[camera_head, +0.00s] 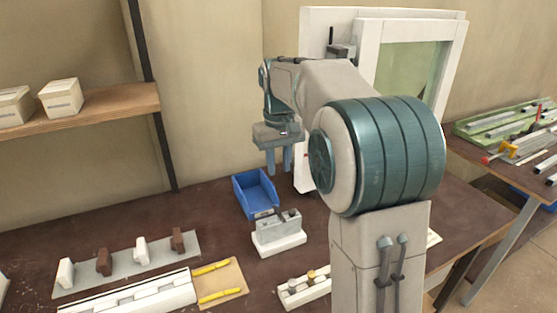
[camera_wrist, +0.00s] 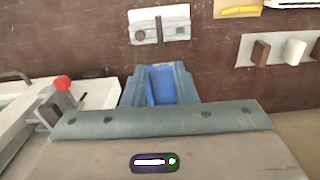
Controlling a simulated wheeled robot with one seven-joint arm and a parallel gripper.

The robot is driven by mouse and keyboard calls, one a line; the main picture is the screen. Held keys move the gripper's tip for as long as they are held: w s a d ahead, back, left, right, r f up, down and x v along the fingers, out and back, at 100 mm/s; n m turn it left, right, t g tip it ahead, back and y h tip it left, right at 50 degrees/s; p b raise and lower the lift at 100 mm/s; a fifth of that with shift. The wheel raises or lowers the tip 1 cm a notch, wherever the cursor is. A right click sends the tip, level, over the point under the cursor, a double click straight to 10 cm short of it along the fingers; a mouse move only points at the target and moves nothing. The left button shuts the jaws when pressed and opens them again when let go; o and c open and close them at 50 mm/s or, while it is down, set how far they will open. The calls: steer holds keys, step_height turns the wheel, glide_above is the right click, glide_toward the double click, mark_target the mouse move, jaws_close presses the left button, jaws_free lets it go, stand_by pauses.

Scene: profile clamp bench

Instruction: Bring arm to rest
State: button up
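My gripper (camera_head: 279,168) hangs in the air above and behind the blue bin (camera_head: 255,193), fingers pointing down. A gap shows between its two fingers, and nothing is seen between them. My arm is bent, with its large teal joint in the right half of the head view. In the wrist view the gripper's body fills the bottom, and the blue bin (camera_wrist: 172,84) shows just past its edge.
A grey block on a white base (camera_head: 278,233) stands in front of the bin. A strip with brown and white pieces (camera_head: 125,264) and a tray with yellow tools (camera_head: 222,281) lie left. A white window frame (camera_head: 385,22) stands behind my arm. A shelf (camera_head: 95,109) holds boxes.

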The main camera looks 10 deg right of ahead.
steer(key=shift+r, duration=0.35)
steer(key=s+f+m+t, duration=0.1)
steer(key=s+f, duration=0.3)
steer(key=s, duration=0.8)
steer(key=s+f+m+t, duration=0.1)
steer(key=s+f, duration=0.4)
steer(key=s, duration=0.8)
steer(key=shift+t, duration=0.5)
